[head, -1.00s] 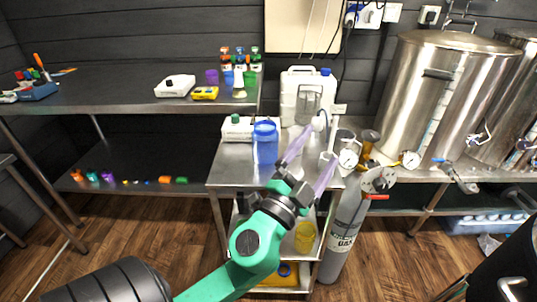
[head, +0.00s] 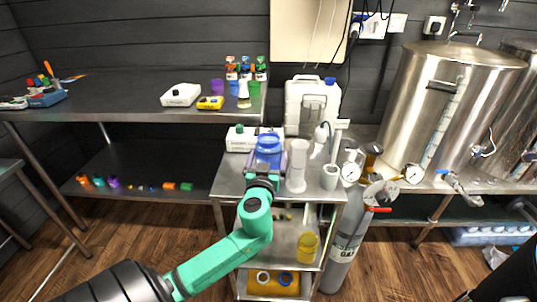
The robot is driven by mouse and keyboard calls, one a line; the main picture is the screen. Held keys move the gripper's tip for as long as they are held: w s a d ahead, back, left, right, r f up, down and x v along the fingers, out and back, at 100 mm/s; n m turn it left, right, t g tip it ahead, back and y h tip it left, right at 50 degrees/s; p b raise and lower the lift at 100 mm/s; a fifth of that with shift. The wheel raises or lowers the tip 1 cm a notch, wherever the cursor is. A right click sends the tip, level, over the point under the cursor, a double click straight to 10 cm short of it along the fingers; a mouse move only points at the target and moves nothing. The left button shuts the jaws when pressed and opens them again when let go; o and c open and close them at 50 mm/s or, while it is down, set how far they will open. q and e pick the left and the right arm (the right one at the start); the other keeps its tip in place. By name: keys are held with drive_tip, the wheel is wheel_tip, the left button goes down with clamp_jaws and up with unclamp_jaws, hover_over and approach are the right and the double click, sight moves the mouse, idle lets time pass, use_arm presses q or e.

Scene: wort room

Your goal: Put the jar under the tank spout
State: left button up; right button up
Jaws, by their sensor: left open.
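The blue jar (head: 268,143) stands upright at the middle of the steel cart's top (head: 233,180). My left gripper (head: 267,162) is open right in front of the jar, its fingers at the jar's lower part. I cannot tell whether the fingers touch it, and the gripper hides its base. The large steel tank (head: 440,85) stands at the right on a bench. Its spout (head: 455,182) with a valve sticks out low at the front, well to the right of the jar. My right gripper is not in view.
A clear cylinder (head: 297,165) stands close to the jar's right, with a small cup (head: 329,178) and gauge (head: 350,173) beyond. A white box (head: 240,139) and canister (head: 306,105) stand behind. A grey gas cylinder (head: 345,240) stands between the cart and the tank bench.

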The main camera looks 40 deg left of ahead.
use_arm(q)
drive_tip(key=shift+w+a, duration=0.2)
drive_tip(key=shift+w, duration=0.1)
drive_tip(key=shift+s+d, duration=0.1)
drive_tip(key=shift+c, duration=0.6)
drive_tip(key=c, duration=1.3)
drive_tip(key=shift+r, duration=0.15)
drive_tip(key=shift+r, duration=0.1)
drive_tip(key=shift+b+v, duration=1)
drive_tip(key=shift+v, duration=8.05)
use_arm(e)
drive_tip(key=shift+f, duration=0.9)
